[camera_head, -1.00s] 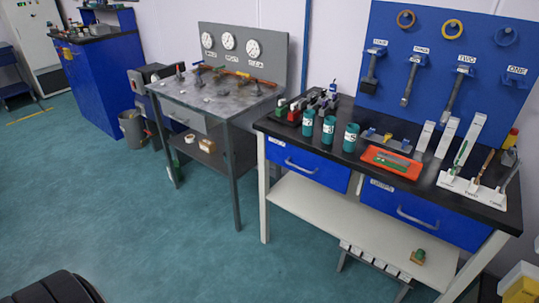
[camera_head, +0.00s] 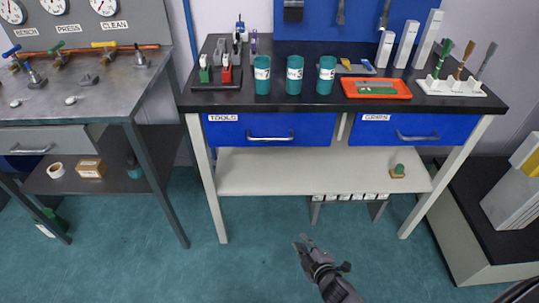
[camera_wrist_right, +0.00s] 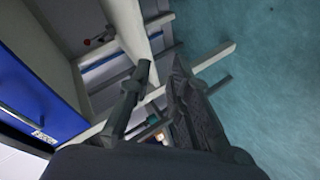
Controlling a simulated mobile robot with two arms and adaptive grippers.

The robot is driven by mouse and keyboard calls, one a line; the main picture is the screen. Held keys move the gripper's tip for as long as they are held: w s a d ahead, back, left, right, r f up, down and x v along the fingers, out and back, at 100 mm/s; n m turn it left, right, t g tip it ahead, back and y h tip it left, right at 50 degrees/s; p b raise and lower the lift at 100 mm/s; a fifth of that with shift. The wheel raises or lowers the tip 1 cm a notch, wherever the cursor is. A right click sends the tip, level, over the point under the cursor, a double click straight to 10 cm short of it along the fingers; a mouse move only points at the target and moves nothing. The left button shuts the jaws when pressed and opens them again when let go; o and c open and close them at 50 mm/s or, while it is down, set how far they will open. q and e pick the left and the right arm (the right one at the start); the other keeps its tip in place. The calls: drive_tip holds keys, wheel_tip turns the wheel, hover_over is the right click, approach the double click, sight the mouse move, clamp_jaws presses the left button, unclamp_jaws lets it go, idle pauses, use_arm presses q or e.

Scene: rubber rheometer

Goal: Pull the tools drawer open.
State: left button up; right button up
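The tools drawer (camera_head: 235,132) is the blue left drawer under the black bench top, with a white TOOLS label (camera_head: 223,117) and a silver bar handle (camera_head: 270,139). Its front looks flush with the bench, so it appears shut. My right gripper (camera_head: 303,243) is low in front of the bench, below and apart from the handle. Its two fingers show apart and empty in the right wrist view (camera_wrist_right: 160,68). A blue drawer front (camera_wrist_right: 38,85) shows at left there; I cannot tell which drawer. My left gripper is not in view.
A second blue drawer (camera_head: 370,130) with its own handle is at the right. Cups (camera_head: 295,76), an orange tray (camera_head: 376,88) and tool holders stand on the bench top (camera_head: 330,101). A white shelf (camera_head: 290,172) lies below the drawers. The floor in front is clear.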

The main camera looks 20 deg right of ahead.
drive_tip(key=w+a+r+n+t+b, duration=0.1)
drive_tip(key=w+r+n+t+b, duration=0.25)
drive_tip(key=w+r, duration=0.4)
use_arm(q)
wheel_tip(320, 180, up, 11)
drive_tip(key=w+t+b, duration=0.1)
drive_tip(key=b, duration=0.3)
use_arm(e)
drive_tip(key=n+t+y, duration=0.2)
drive_tip(key=n+t, duration=0.2)
drive_tip(key=n, duration=0.1)
approach(270, 138)
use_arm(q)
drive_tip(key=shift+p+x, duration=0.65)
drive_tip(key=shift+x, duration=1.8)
use_arm(e)
drive_tip(key=shift+f+x, duration=0.2)
drive_tip(key=shift+x, duration=2.3)
drive_tip(key=shift+f+x, duration=0.15)
drive_tip(key=shift+x, duration=2.4)
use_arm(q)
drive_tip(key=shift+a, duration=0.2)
use_arm(e)
drive_tip(key=shift+c, duration=0.4)
clamp_jaws()
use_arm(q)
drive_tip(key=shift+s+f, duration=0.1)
